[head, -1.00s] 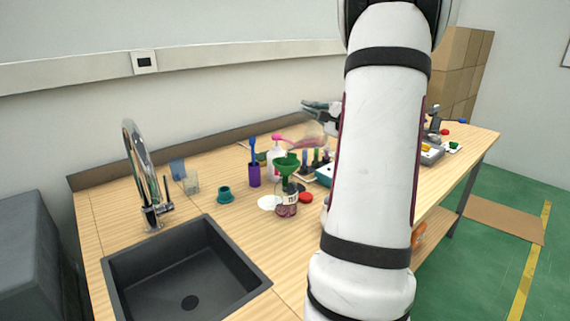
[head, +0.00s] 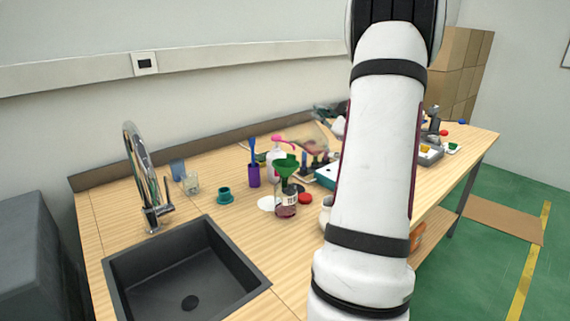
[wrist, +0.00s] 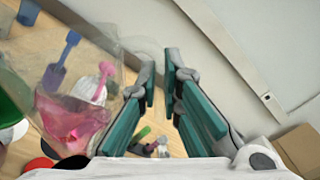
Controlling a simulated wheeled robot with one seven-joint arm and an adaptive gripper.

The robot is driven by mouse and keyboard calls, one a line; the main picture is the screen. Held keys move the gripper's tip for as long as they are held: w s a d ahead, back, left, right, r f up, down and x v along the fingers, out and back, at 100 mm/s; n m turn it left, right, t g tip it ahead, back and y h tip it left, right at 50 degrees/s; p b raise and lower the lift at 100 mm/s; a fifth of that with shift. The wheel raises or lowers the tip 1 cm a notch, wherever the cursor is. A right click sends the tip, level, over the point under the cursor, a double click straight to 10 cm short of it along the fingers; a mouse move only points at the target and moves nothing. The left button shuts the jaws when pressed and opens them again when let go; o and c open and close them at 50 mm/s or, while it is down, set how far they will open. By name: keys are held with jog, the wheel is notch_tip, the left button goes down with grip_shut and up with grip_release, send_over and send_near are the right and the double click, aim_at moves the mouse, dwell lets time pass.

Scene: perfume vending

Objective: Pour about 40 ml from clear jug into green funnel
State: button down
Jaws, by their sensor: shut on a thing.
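The clear jug (wrist: 112,68) fills the left of the wrist view, tilted in that picture, with pink liquid (wrist: 68,122) inside. My gripper (wrist: 160,80) is shut on the jug at its side; the exact contact is hard to see. In the head view the jug (head: 318,130) is faint, held above the bench, and my gripper is mostly hidden behind my arm. The green funnel (head: 286,165) sits upright in the mouth of a labelled bottle (head: 286,203) with reddish liquid. The funnel (wrist: 8,108) also shows at the wrist view's left edge. The jug is right of and behind it.
A pump bottle with a pink top (head: 275,160) and a purple cup (head: 254,178) with a blue tool stand behind the funnel. A red disc (head: 305,198) lies beside the bottle. A sink (head: 185,270) and tap (head: 145,180) are at left.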

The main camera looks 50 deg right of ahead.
jog(key=shift+s+d+f+m+p, duration=0.15)
jog(key=shift+d+m+p, duration=0.15)
jog(key=shift+d+m, duration=0.35)
jog(key=shift+a, duration=0.15)
dwell(0.6)
jog(key=shift+s+d+f+m, duration=0.15)
jog(key=shift+d+f+m, duration=0.4)
jog(key=shift+f+m, duration=0.1)
jog(key=d+f+m+b, duration=0.1)
jog(key=d+f+m, duration=0.1)
jog(key=f, duration=0.4)
jog(key=s+d+f+m+b, duration=0.1)
jog(key=d+f+m, duration=0.1)
jog(key=f+m, duration=0.2)
jog(key=shift+d+f+m, duration=0.2)
jog(key=shift+f+m, duration=0.2)
jog(key=shift+f, duration=1.15)
jog(key=shift+s, duration=0.1)
